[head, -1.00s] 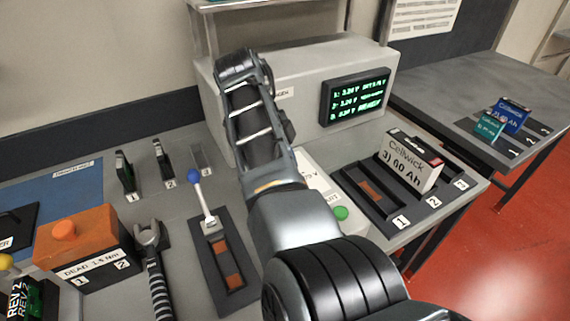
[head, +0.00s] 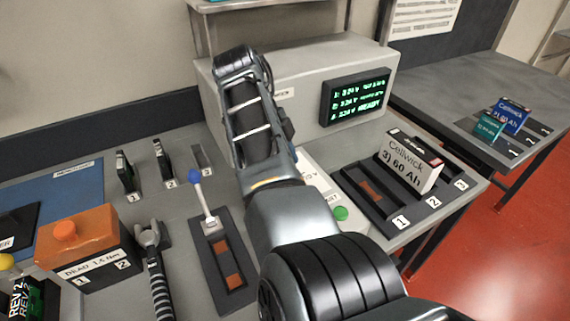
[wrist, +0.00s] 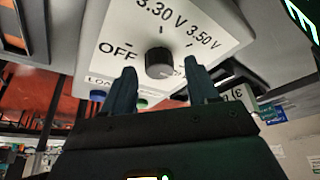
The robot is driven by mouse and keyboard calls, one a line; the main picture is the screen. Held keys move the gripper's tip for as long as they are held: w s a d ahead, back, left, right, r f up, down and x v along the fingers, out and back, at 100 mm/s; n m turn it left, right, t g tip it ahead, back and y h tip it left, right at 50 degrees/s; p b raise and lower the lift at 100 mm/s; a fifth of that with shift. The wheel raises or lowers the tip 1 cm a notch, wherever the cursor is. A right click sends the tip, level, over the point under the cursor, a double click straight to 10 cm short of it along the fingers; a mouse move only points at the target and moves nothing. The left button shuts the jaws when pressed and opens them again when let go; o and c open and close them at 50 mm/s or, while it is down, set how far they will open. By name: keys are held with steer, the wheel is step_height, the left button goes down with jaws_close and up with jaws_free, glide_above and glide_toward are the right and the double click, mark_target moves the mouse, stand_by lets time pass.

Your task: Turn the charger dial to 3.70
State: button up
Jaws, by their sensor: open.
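The charger dial (wrist: 160,63) is a round black knob on a white panel (wrist: 205,22) in the wrist view. The panel carries the marks OFF, 3.30 V and 3.50 V; no 3.70 mark is readable, and I cannot tell where the dial points. My gripper (wrist: 161,71) is open, with one finger on each side of the dial; I cannot tell whether they touch it. In the head view my arm hides the dial and gripper. The panel's right part (head: 318,180) shows beside the arm.
A lit screen (head: 356,97) is on the grey charger housing (head: 300,72). A green button (head: 340,213) sits right of my arm, near a slotted tray (head: 385,212) holding a white battery (head: 408,163). A blue-knobbed lever (head: 201,197) stands close to the arm's left.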

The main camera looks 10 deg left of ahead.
steer(key=p+v, duration=0.1)
steer(key=v, duration=0.6)
stand_by(0.3)
